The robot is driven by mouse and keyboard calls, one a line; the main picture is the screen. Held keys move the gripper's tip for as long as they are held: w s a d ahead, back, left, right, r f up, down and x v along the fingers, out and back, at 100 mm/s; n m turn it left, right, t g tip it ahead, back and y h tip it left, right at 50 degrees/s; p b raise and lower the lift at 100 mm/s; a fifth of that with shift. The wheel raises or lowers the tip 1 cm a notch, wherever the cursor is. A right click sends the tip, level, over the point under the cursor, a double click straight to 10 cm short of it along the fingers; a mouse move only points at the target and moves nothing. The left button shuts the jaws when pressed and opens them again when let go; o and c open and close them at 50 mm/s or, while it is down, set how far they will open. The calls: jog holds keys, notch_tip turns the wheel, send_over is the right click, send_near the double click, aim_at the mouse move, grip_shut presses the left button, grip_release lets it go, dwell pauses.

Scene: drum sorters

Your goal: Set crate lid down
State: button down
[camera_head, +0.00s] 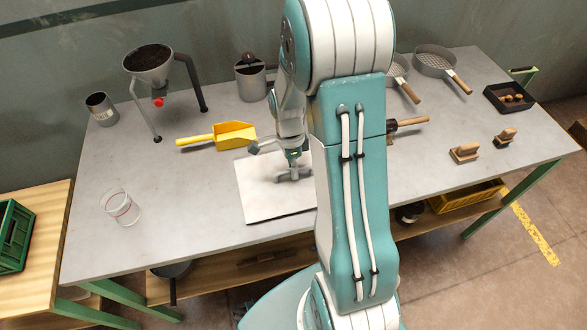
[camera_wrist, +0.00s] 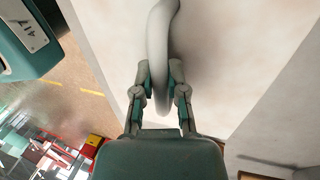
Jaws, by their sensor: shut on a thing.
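The crate lid (camera_head: 262,203) is a flat pale panel at the front middle of the grey table in the head view, partly hidden behind my arm. It looks level; I cannot tell whether it touches the tabletop. A grey curved handle (camera_head: 290,175) stands on its top. My gripper (camera_head: 293,158) is above the lid, pointing down at the handle. In the wrist view, the fingers of my gripper (camera_wrist: 159,78) are shut on the curved handle (camera_wrist: 160,35), with the pale lid (camera_wrist: 215,65) behind it.
On the grey table (camera_head: 180,215), a yellow scoop (camera_head: 233,135) lies just behind the lid. A clear cup (camera_head: 121,207) stands at left, a funnel on a stand (camera_head: 149,68) behind it. Wooden-handled brushes (camera_head: 464,153) and sieves (camera_head: 436,62) are at right.

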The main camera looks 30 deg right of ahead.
jog(key=c, duration=0.7)
grip_release()
jog(key=a+v, duration=0.1)
jog(key=v, duration=1.1)
jog(key=s+a+r+n+t, duration=0.3)
jog(key=s+r+n, duration=0.1)
jog(key=n, duration=0.3)
jog(key=s+a+r+n+t, duration=0.3)
jog(key=s+a+r+n, duration=0.1)
jog(key=s+r+n, duration=0.1)
jog(key=s+a+r+n+t, duration=0.2)
jog(key=s+n, duration=0.4)
jog(key=n, duration=0.3)
jog(key=shift+s+a+r+t+h, duration=0.15)
jog(key=shift+a+r, duration=0.1)
jog(key=shift+r, duration=0.2)
jog(key=shift+w+a+r+t+h, duration=0.1)
jog(key=shift+a+r, duration=0.15)
jog(key=shift+r, duration=0.25)
jog(key=shift+s+a+r+t+h, duration=0.15)
jog(key=shift+a+r, duration=0.1)
jog(key=shift+r, duration=0.2)
jog(key=shift+w, duration=0.15)
